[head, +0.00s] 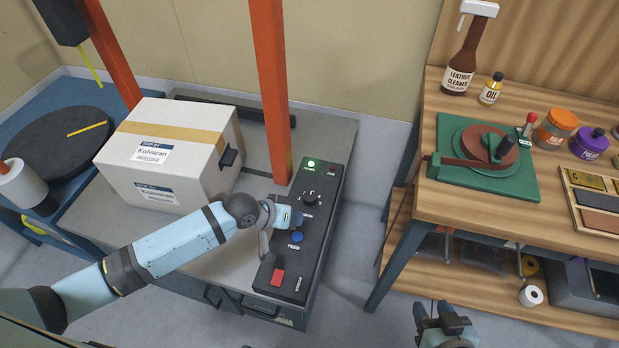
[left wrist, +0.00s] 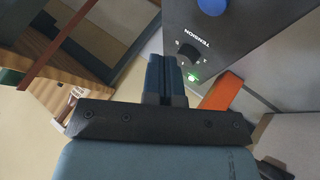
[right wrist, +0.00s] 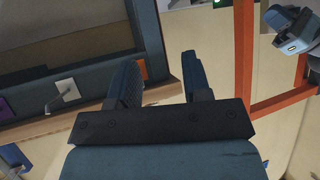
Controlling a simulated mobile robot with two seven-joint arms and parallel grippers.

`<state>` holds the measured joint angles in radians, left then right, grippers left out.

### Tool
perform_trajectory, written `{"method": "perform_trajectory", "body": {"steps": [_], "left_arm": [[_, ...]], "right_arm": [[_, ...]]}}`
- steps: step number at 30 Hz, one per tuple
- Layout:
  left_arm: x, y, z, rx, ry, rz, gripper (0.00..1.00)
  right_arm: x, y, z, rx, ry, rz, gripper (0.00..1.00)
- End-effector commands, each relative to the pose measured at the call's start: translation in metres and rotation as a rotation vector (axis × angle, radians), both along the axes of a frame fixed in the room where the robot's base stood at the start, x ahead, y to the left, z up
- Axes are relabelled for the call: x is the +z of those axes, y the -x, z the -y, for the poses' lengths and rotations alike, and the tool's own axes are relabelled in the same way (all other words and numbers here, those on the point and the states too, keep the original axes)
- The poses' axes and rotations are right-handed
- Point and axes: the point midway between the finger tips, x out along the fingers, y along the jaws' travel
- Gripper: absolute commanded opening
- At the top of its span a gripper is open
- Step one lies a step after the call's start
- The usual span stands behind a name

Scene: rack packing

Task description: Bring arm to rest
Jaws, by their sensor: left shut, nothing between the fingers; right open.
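My left gripper (head: 291,219) is over the black control panel (head: 288,270) of the grey machine, near its blue button (head: 296,237). In the left wrist view its two fingers (left wrist: 166,75) are together with nothing between them. The blue button (left wrist: 211,5), a black tension knob (left wrist: 188,54) and a lit green light (left wrist: 194,78) show past the fingers. My right gripper (head: 443,322) is low at the bottom of the head view, in front of the wooden bench. In the right wrist view its fingers (right wrist: 160,88) are apart and empty.
A labelled cardboard box (head: 168,152) sits on the machine's grey top beside an orange upright (head: 271,90). The wooden bench (head: 447,203) on the right holds a green turntable (head: 484,160), bottles, jars and a tray. Floor (head: 352,240) is clear between machine and bench.

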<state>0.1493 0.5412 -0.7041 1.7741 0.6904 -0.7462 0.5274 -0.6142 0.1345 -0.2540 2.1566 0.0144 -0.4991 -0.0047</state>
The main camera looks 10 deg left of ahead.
Motion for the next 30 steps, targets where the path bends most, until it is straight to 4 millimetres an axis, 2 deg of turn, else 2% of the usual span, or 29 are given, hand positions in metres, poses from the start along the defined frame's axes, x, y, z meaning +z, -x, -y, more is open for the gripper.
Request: {"method": "perform_trajectory", "body": {"steps": [8, 11, 16, 20, 30], "left_arm": [[-0.001, 0.006, 0.005, -0.003, 0.006, 0.014, 0.0], [-0.005, 0.023, 0.015, -0.008, 0.011, 0.059, 0.0], [-0.008, 0.065, 0.025, 0.013, -0.011, 0.2, 0.0], [-0.01, 0.096, 0.016, 0.051, -0.081, 0.295, 0.0], [-0.016, 0.162, -0.029, 0.119, -0.309, 0.407, 0.0]], "right_arm": [[-0.002, 0.0, 0.0, 0.0, 0.0, -0.002, 0.45], [-0.007, 0.0, 0.001, -0.004, 0.0, -0.011, 0.45], [-0.021, 0.002, 0.003, -0.012, -0.003, -0.032, 0.45], [-0.031, 0.003, 0.004, -0.018, -0.005, -0.048, 0.45], [-0.05, 0.005, 0.007, -0.03, -0.01, -0.077, 0.45]]}}
